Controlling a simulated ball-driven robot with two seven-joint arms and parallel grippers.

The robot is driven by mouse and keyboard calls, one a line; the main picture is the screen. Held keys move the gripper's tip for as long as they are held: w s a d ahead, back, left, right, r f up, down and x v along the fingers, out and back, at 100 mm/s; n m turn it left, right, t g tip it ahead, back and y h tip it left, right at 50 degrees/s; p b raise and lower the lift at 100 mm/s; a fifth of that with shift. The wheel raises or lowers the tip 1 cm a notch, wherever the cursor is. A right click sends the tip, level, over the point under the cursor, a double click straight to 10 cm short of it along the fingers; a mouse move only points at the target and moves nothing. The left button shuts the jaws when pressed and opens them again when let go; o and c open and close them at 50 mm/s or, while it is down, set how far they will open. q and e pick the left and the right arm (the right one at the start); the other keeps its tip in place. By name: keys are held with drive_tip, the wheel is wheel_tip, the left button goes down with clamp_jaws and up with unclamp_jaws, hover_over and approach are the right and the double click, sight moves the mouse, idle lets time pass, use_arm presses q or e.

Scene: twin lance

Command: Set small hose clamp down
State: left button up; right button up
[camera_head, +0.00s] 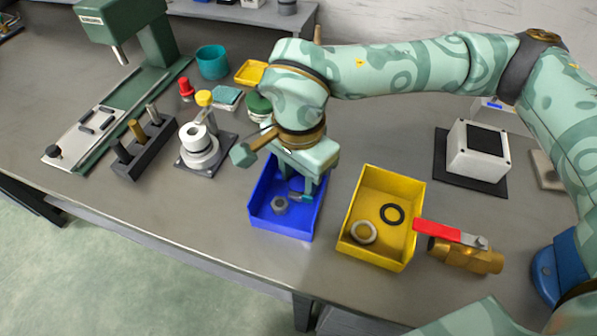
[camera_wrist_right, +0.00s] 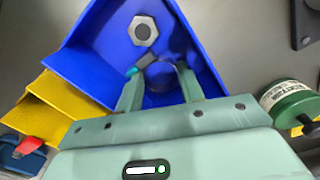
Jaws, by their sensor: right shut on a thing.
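My right gripper (camera_head: 306,192) reaches down into the blue bin (camera_head: 256,218) from above. In the right wrist view its two fingers (camera_wrist_right: 159,88) are shut on the small hose clamp (camera_wrist_right: 160,74), a dark grey band with a teal end. The clamp shows in the head view as a small teal and grey piece (camera_head: 299,197) inside the bin, partly hidden by the fingers. I cannot tell whether it touches the bin floor. A grey hex nut (camera_head: 279,205) lies in the bin beside it, and also shows in the wrist view (camera_wrist_right: 144,30). My left gripper is not in view.
A yellow bin (camera_head: 357,207) with a pale ring (camera_head: 363,232) and a black ring (camera_head: 392,213) stands to the right. A brass valve (camera_head: 466,254) with a red handle is beside it. A green tin (camera_head: 258,104) stands behind the blue bin. The table's front edge is close.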

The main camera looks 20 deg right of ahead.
sight(298, 182)
drive_tip(key=o, duration=0.7)
use_arm(q)
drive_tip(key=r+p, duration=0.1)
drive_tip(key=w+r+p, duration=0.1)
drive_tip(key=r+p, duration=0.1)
drive_tip(key=p, duration=0.1)
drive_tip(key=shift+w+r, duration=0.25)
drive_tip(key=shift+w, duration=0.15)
use_arm(e)
wheel_tip(298, 182, up, 12)
drive_tip(key=shift+r, duration=0.15)
